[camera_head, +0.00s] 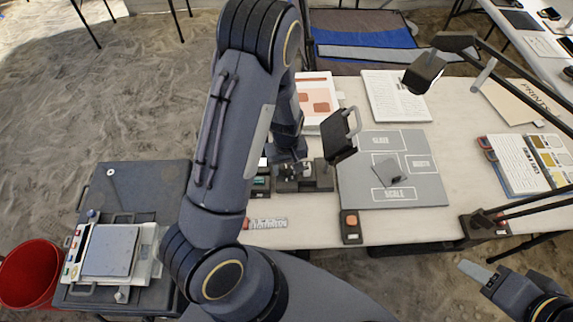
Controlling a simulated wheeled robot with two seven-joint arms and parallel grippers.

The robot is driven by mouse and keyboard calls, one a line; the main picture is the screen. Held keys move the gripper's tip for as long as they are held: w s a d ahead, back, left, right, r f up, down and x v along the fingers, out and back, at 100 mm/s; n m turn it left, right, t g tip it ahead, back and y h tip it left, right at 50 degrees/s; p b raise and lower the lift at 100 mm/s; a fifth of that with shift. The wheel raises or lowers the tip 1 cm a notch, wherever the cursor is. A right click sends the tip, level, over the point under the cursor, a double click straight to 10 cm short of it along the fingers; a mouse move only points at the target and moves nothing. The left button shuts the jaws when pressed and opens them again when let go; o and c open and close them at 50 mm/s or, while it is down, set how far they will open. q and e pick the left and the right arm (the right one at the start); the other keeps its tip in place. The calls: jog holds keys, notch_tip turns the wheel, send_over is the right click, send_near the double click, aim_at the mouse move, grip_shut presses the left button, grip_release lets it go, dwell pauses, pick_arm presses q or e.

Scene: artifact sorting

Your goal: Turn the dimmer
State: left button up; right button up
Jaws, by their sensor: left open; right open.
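My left gripper (290,172) points down at a small dark box device (318,177) on the table, left of the grey mat. Its fingers are small and partly hidden by my arm, and I cannot tell if they touch the device. No part is clearly marked as the dimmer; the knob may be hidden at my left gripper. Another dark box with an orange top (350,222) sits at the table's front edge. A small dark panel on a bracket (340,139) stands behind the device. My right gripper (474,278) is open and empty at the lower right, off the table.
A grey mat with labelled boxes (434,189) bears a dark piece (386,171). A lamp head (423,72) hangs at the right on a dark arm. A scale bar (266,224) lies at the front edge. A dark case (125,180) and red bucket (30,272) stand left.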

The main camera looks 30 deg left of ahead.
pick_arm(q)
jog(key=c, duration=1)
jog(key=shift+m, duration=0.4)
jog(key=m+b, duration=0.2)
jog(key=shift+f+m, duration=0.1)
jog(key=shift+m, duration=0.3)
jog(key=shift+m+b, duration=1.1)
jog(key=shift+m, duration=1.4)
jog(key=o, duration=1)
